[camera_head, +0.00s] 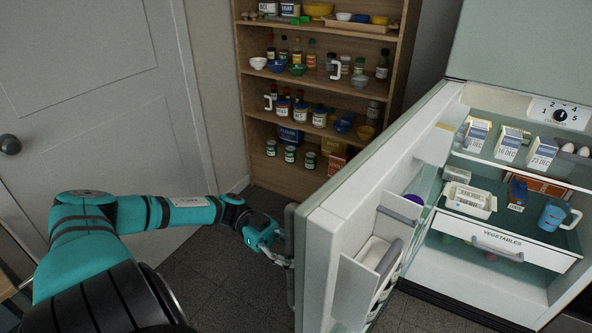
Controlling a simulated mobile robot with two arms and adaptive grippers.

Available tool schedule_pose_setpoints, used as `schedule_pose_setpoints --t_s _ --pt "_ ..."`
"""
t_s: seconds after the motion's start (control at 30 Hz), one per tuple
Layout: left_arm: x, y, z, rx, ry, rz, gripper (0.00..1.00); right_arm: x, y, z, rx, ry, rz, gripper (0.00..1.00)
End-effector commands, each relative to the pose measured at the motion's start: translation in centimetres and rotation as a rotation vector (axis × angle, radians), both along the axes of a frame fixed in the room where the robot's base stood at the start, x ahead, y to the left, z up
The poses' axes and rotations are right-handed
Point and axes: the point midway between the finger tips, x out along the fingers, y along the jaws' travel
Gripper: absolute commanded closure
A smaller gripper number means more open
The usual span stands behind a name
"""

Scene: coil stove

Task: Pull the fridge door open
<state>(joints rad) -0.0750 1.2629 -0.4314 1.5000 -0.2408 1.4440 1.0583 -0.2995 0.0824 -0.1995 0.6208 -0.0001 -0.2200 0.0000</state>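The fridge door (340,205) stands wide open, swung out toward me and to the left, with its shelved inner side showing. The fridge interior (480,225) is exposed at the right. A grey vertical handle (290,255) shows at the door's outer left edge. My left gripper (281,250) is at this handle, its fingers partly hidden by the handle and the door edge. I cannot tell whether it is closed around the handle or only beside it. My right gripper is not in view.
A wooden shelf unit (240,90) with jars, bottles and bowls stands behind the door. A white room door (95,110) is at the left. Cartons (508,146), a mug (556,215) and a vegetable drawer (500,243) are in the fridge. Dark tiled floor (215,270) lies between.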

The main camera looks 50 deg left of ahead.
Motion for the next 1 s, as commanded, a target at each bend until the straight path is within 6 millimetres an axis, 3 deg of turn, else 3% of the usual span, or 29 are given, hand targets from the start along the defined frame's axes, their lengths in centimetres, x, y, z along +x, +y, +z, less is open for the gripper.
schedule_pose_setpoints --t_s 0.03,0.3,0.67,1.0 --pt "0.0 0.0 0.0 0.0 0.001 -0.001 0.88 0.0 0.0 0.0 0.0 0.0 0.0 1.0" --pt "0.0 0.0 0.0 0.0 0.001 0.001 0.56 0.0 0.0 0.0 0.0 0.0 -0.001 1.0" --pt "0.0 0.9 -0.1 0.002 0.002 0.003 0.56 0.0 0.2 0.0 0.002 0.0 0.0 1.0" --pt "-0.5 7.8 -0.1 0.002 -0.001 0.006 0.56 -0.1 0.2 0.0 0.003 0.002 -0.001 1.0"
